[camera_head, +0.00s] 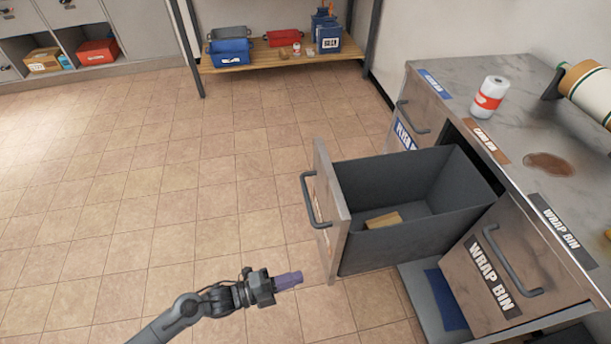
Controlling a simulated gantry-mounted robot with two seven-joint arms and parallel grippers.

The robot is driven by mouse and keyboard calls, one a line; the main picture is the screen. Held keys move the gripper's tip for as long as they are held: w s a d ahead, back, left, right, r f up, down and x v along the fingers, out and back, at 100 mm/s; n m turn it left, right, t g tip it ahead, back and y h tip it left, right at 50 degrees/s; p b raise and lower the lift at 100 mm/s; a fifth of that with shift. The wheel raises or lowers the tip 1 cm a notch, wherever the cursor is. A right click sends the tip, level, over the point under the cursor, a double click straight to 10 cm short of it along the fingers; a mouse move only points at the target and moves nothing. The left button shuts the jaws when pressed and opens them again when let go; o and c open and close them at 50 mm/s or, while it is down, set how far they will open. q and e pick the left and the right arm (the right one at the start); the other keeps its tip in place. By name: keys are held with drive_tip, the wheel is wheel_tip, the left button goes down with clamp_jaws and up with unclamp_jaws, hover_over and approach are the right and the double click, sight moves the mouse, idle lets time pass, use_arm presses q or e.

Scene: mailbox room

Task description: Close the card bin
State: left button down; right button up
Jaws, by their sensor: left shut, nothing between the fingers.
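The card bin (390,225) is a grey drawer-like bin pulled far out of the counter, with a flat front panel (325,210) and a dark bar handle (313,200) facing left. A small tan block (383,220) lies inside it. The card bin label (486,141) is on the counter edge above the opening. My left gripper (290,281) is shut and empty, with purplish fingertips pointing right. It is in front of the bin's front panel, lower left of it in the picture, and apart from it. My right gripper does not show.
The counter (455,78) carries a white bottle with a red band (489,97) and a roll (588,88). A low wooden shelf (285,55) with containers stands at the back. The tiled floor on the left is clear.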

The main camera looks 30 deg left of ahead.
use_arm(q)
drive_tip(key=w+a+r+m+g+h+p, duration=0.1)
drive_tip(key=w+a+r+m+p, duration=0.1)
drive_tip(key=a+r+p, duration=0.3)
drive_tip(key=w+a+r+m+g+h, duration=0.1)
drive_tip(key=w+a+r+m, duration=0.15)
drive_tip(key=a, duration=0.55)
drive_tip(key=p, duration=0.3)
approach(317, 184)
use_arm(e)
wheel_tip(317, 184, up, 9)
use_arm(q)
drive_tip(key=shift+m+y, duration=0.3)
drive_tip(key=shift+m, duration=0.15)
drive_tip(key=b+x, duration=0.2)
drive_tip(key=x, duration=0.1)
drive_tip(key=b+x, duration=0.2)
drive_tip(key=x, duration=0.1)
drive_tip(key=shift+d+r+b, duration=0.2)
drive_tip(key=shift+b, duration=0.1)
drive_tip(key=shift+w+d, duration=0.15)
drive_tip(key=shift+d, duration=0.15)
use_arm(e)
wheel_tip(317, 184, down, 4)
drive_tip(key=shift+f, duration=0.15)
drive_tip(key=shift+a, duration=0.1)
